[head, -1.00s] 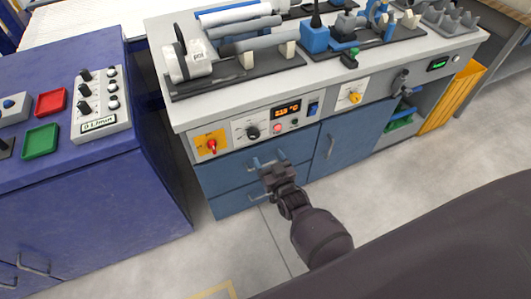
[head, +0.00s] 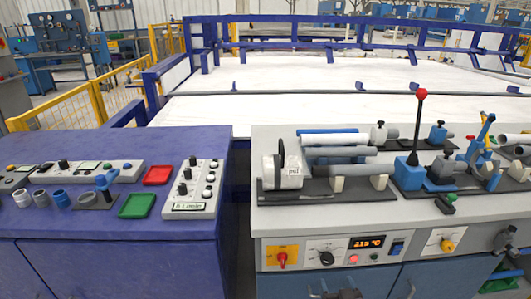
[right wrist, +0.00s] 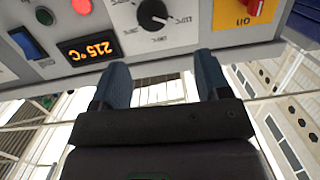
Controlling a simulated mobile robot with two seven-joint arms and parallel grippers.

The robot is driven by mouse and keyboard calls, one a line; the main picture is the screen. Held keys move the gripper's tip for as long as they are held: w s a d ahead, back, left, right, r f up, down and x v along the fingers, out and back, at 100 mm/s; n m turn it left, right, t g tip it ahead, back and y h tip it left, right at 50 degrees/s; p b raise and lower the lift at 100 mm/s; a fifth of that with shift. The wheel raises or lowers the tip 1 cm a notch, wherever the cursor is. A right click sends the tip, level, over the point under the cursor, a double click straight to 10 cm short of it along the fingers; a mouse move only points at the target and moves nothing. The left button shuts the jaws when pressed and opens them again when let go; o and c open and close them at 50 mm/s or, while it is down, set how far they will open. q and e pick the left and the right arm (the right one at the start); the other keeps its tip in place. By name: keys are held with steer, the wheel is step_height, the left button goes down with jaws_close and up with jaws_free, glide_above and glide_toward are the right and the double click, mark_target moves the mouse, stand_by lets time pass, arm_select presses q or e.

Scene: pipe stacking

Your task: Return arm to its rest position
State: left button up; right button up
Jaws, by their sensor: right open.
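My right gripper (head: 340,293) shows only in part at the bottom edge of the head view, in front of the blue cabinet (head: 435,285) below the grey workbench. In the right wrist view its two dark blue fingers (right wrist: 160,80) are spread apart with nothing between them. Beyond the fingers is the control panel (right wrist: 115,25), with an orange temperature display, a black dial and a red knob. I see no contact between the fingers and the panel. My left gripper is not in view.
The grey workbench (head: 330,219) carries several grey and white pipes (head: 340,152), a white heater-like unit (head: 283,172) and a blue fixture with a red-topped lever (head: 411,172). A blue-purple cabinet (head: 90,218) stands left, with a red tray (head: 157,175) and green tray (head: 137,205). A narrow gap separates them.

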steer(key=s+d+r+g+p, duration=0.1)
steer(key=s+d+g, duration=0.1)
steer(key=s, duration=1.2)
steer(key=s+d+r+g+h+p, duration=0.1)
steer(key=s+d+g, duration=0.2)
steer(key=s, duration=1.1)
steer(key=shift+s+d+r+n+p, duration=0.15)
steer(key=shift+d+r+n+p, duration=0.2)
steer(key=shift+d, duration=0.8)
